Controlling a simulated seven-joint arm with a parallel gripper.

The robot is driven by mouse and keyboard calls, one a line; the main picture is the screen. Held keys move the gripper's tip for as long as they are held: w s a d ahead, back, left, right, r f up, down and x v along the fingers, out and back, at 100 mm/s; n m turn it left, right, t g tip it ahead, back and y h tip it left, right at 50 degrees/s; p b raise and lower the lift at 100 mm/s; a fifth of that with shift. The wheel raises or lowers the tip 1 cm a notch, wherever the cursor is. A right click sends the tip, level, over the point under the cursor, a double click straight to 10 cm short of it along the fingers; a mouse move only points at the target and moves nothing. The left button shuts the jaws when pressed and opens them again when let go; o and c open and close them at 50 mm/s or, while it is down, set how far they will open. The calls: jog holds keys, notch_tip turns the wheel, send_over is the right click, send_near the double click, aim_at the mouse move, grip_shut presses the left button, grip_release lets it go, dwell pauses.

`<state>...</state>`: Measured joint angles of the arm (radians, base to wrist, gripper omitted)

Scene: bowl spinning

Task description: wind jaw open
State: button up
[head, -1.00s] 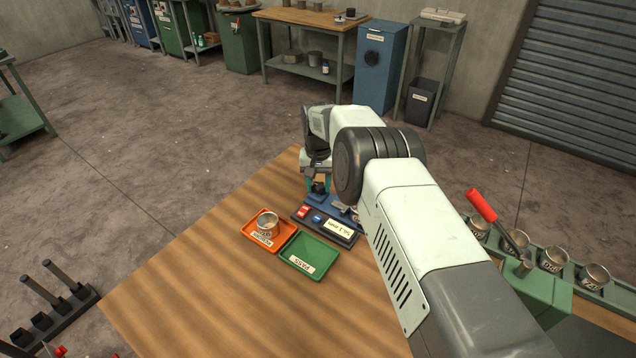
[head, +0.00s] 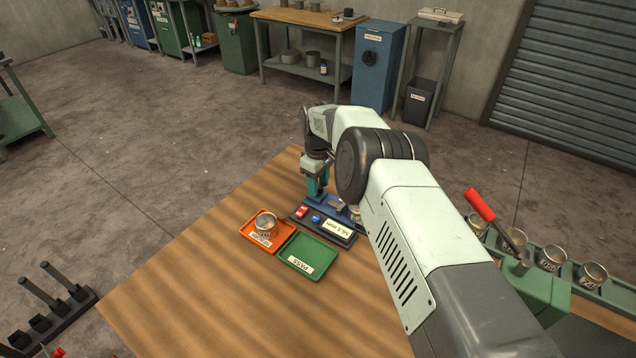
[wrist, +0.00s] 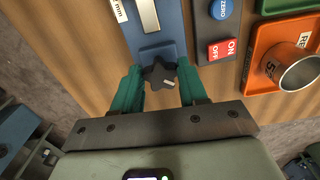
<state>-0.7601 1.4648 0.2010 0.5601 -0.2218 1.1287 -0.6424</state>
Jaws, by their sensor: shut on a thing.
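A dark star-shaped knob (wrist: 159,75) sits at the end of a blue measuring device (wrist: 160,28) in the wrist view. My gripper (wrist: 160,88) has its two teal fingers on either side of the knob and is shut on it. In the head view my gripper (head: 317,184) points down at the left end of the device (head: 325,222).
An orange tray (head: 250,237) holding a metal cup (head: 265,222) and an empty green tray (head: 310,256) lie in front of the device. At right stand a green machine with a red handle (head: 480,205) and a rack of several cups (head: 592,275).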

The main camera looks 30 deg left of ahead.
jog(key=n, duration=0.3)
jog(key=shift+w+n, duration=0.1)
jog(key=shift+n, duration=2.2)
jog(key=o, duration=1.1)
jog(key=shift+c, duration=0.2)
notch_tip(320, 180, up, 11)
